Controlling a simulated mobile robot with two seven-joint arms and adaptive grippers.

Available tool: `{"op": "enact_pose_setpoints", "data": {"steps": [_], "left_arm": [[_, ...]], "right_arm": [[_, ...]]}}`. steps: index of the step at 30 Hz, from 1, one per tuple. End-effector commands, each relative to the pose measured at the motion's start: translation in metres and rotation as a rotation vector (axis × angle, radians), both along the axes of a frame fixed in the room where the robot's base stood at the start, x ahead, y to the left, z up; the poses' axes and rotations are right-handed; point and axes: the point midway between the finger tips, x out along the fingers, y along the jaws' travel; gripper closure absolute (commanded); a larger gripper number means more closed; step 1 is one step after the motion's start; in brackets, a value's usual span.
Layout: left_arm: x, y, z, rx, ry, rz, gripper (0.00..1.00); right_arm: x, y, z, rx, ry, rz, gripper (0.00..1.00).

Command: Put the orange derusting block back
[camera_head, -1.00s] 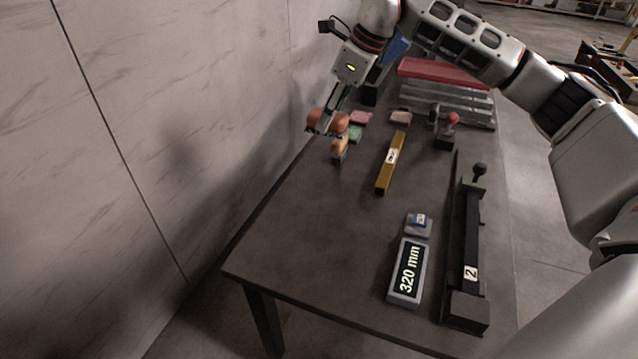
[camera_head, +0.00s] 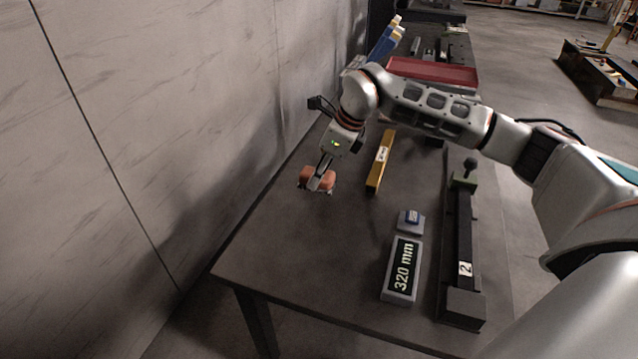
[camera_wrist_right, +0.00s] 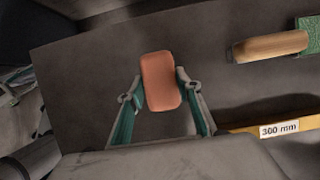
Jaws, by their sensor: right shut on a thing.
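The orange block (camera_head: 308,178) is in my right gripper (camera_head: 318,183), near the table's left edge in the head view. In the right wrist view the orange block (camera_wrist_right: 160,82) stands out between the two fingertips of my right gripper (camera_wrist_right: 161,86), which is shut on it. The block appears to be held above the dark table; the gap below it is hard to judge. My left gripper is not in view.
A yellow bar (camera_head: 380,163) lies right of my right gripper; its "300 mm" label (camera_wrist_right: 279,130) shows in the wrist view. A wooden handle (camera_wrist_right: 270,47) lies nearby. A 320 mm display (camera_head: 403,269) and a black gauge (camera_head: 463,240) stand nearer. The front-left table (camera_head: 290,245) is clear.

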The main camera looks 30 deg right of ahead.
Motion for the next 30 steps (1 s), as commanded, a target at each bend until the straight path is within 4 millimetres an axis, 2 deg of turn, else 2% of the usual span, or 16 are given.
{"op": "enact_pose_setpoints", "data": {"steps": [3, 6, 17, 18, 20, 30], "left_arm": [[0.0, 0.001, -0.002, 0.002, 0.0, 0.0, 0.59], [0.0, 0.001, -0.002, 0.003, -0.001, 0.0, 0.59], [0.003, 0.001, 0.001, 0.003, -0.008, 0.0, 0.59], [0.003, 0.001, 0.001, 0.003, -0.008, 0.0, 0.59], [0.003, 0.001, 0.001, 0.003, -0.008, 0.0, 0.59], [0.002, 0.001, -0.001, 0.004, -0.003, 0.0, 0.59]], "right_arm": [[-0.001, 0.0, -0.021, 0.0, 0.004, 0.0, 0.83], [0.0, 0.0, -0.031, 0.0, 0.003, 0.0, 0.83], [0.0, 0.0, -0.034, -0.001, 0.001, 0.0, 0.83], [0.0, 0.0, -0.034, -0.001, 0.001, 0.0, 0.61], [0.0, 0.0, -0.034, -0.001, 0.001, 0.0, 0.49], [0.0, 0.0, -0.033, -0.001, 0.001, 0.0, 0.49]]}}
